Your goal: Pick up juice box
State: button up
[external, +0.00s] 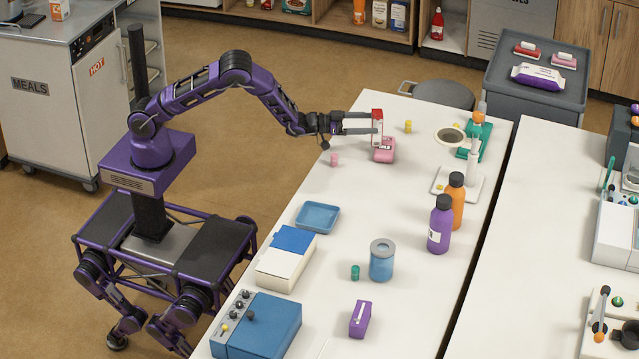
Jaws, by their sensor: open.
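An upright red and white carton (377,128), which looks like the juice box, stands near the far left edge of the white table. My gripper (369,123) is open, its two fingers pointing right. The fingertips reach the carton's left side in the picture. I cannot tell whether they touch it or lie on either side of it. A pink item (385,152) sits right by the carton's base.
A small pink cup (334,159) stands below my gripper, and a yellow one (408,126) to the right. A white dispenser (473,165), orange bottle (455,200) and purple bottle (439,224) stand further right. A blue tray (317,217) and purple box (360,319) are nearer.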

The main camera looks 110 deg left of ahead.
send_over(382, 145)
jog(key=shift+f, duration=0.1)
grip_shut()
dwell(0.8)
